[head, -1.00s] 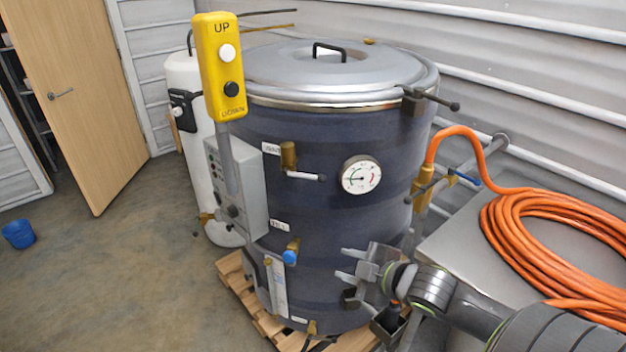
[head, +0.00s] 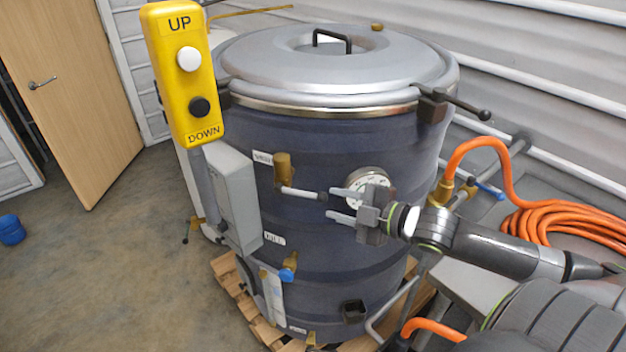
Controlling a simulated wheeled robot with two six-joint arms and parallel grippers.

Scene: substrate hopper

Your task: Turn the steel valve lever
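The steel valve lever (head: 303,193) sticks out to the right from a brass valve (head: 283,168) on the front of the dark blue drum (head: 330,145). It lies nearly level, sloping slightly down to a pale free end. My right gripper (head: 332,204) is open, with its two fingers pointing left and a gap between them. Its fingertips are just right of the lever's free end, with nothing held. I cannot tell whether they touch the lever. The gripper partly covers the round gauge (head: 370,183). My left gripper is not in view.
A yellow UP/DOWN pendant (head: 183,75) stands at the left front. Below it are a grey control box (head: 232,195) and a blue-handled tap (head: 288,268). A black lid clamp (head: 455,103) juts out at upper right. An orange hose (head: 560,225) lies coiled at right.

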